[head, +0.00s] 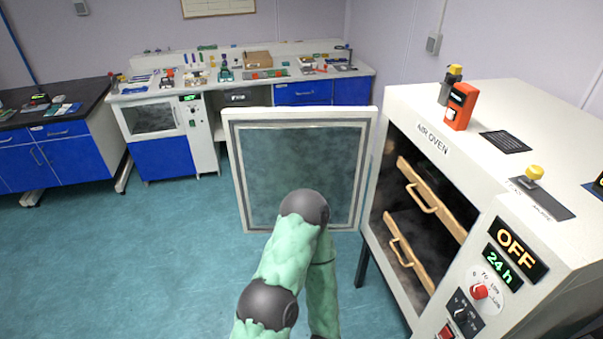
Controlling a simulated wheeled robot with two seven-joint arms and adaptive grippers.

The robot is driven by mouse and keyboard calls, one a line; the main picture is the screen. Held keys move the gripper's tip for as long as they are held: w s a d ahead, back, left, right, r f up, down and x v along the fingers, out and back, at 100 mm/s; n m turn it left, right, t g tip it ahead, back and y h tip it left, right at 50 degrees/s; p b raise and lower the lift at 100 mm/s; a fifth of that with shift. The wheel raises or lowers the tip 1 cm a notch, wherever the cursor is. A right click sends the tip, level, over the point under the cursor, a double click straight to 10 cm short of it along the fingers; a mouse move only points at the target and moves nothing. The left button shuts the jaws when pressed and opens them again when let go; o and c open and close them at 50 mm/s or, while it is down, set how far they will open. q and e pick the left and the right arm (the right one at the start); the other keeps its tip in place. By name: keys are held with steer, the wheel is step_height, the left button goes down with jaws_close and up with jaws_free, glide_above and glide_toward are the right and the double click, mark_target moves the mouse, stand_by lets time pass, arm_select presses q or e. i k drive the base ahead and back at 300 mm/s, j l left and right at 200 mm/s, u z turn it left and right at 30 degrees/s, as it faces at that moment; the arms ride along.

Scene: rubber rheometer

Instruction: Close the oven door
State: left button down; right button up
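The air oven (450,152) stands at the right, a white box with its front opening facing left. Its door (298,172) stands wide open, a white-framed panel with a grey-green window, hinged at the oven's far front edge. Inside the opening are two wooden shelves with handles, an upper one (432,200) and a lower one (408,256). One of my arms, green with dark joints, rises from the bottom centre in front of the door and hides its lower part. I cannot make out a gripper on it. No other gripper shows.
An orange device (460,106) and a yellow-topped item (534,174) sit on the oven top. The oven's control panel (490,290) reads OFF and 24 h. A cluttered lab bench (240,82) and a dark-topped bench (55,130) stand behind. The floor left of the door is clear.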

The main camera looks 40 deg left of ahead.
mark_target(274, 153)
steer(key=j+z, duration=0.25)
steer(key=j, duration=2.55)
steer(key=j+z, duration=0.2)
steer(key=j, duration=0.3)
steer(key=j+z, duration=0.25)
steer(key=j, duration=0.25)
steer(key=j+z, duration=0.2)
steer(key=j, duration=0.3)
steer(key=j+z, duration=0.25)
steer(key=j, duration=0.25)
steer(key=k+j+z, duration=0.2)
steer(key=j, duration=0.25)
steer(key=k+j+z, duration=0.1)
steer(key=j+z, duration=0.15)
steer(key=j, duration=0.2)
steer(key=j+z, duration=0.3)
steer(key=j, duration=0.3)
steer(key=j+z, duration=0.35)
steer(key=j, duration=0.2)
